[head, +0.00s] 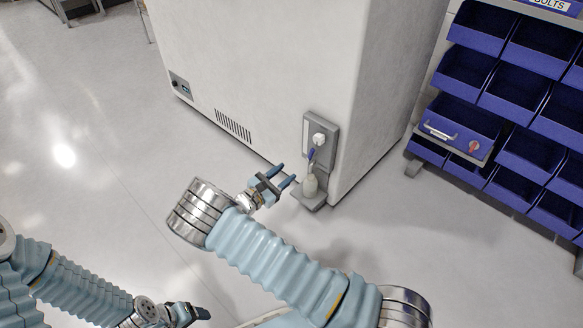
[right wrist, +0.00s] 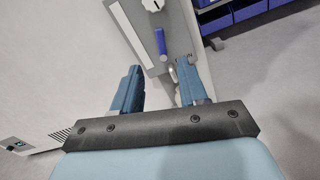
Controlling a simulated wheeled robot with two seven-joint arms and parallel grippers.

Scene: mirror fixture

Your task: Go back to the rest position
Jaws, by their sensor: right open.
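My right gripper (head: 285,175) is open, just left of a small grey wall fixture (head: 322,130) on the white cabinet. The fixture has a white knob (head: 319,139), a blue lever-like part (head: 311,154) and a pale bottle-shaped piece (head: 310,187) on a small ledge. In the right wrist view the two fingers (right wrist: 160,78) stand apart, with the blue part (right wrist: 160,41) beyond them. Nothing shows clearly held between them. My left gripper (head: 196,312) is low at the bottom edge, seen side-on, so its opening is unclear.
The large white cabinet (head: 270,60) stands directly behind the fixture. A rack of blue bins (head: 515,95) stands at the right, with a blue handled box (head: 455,128) in it. Pale floor (head: 90,130) is clear at the left.

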